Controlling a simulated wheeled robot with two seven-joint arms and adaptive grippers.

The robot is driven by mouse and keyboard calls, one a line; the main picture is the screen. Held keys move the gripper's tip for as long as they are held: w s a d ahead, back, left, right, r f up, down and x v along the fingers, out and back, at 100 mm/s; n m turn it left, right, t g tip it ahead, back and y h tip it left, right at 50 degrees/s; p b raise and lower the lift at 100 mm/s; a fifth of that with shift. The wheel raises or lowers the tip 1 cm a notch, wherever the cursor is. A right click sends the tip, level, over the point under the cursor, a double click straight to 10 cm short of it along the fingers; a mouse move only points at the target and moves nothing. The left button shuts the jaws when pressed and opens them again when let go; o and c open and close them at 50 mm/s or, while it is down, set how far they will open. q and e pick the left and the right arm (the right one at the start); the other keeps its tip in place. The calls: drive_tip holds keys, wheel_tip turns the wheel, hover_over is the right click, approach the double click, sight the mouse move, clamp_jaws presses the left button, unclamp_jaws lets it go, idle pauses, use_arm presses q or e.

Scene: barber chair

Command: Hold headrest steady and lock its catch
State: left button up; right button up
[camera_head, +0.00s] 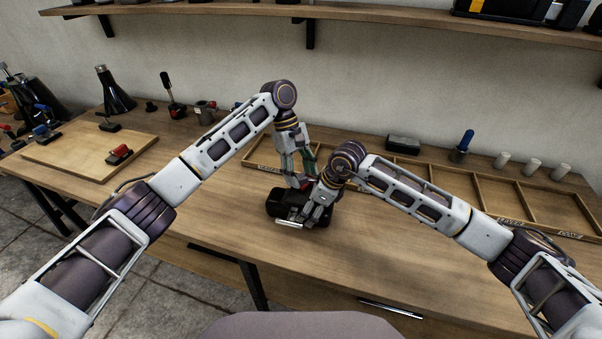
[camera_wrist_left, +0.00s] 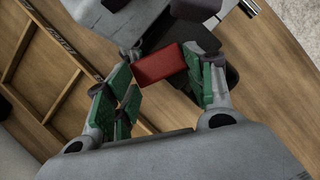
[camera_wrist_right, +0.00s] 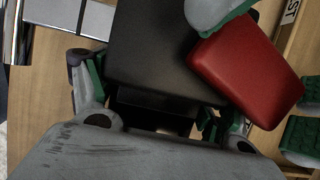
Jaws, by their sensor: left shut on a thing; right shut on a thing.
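The black headrest (camera_head: 283,203) lies on the wooden bench, largely covered by my grippers. A bright metal strip (camera_head: 289,224) shows at its front. A red block, seemingly the catch (camera_wrist_left: 158,65), sits on it; it also shows in the right wrist view (camera_wrist_right: 245,70). My left gripper (camera_head: 298,180) comes down from above, its green-padded fingers on either side of the red block and shut on it. My right gripper (camera_head: 314,216) is shut on the headrest's black body (camera_wrist_right: 155,50) from the right. The catch's inner mechanism is hidden.
A shallow divided wooden tray (camera_head: 480,190) runs behind and right, with white cylinders (camera_head: 533,167) and a blue-handled tool (camera_head: 464,144) behind it. The bench front right is clear.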

use_arm(q)
drive_tip(key=shift+s+d+f, duration=0.1)
drive_tip(key=shift+f, duration=0.15)
drive_tip(key=o, duration=1)
drive_tip(key=shift+r, duration=0.1)
drive_tip(key=shift+r, duration=0.15)
drive_tip(key=shift+v, duration=5.95)
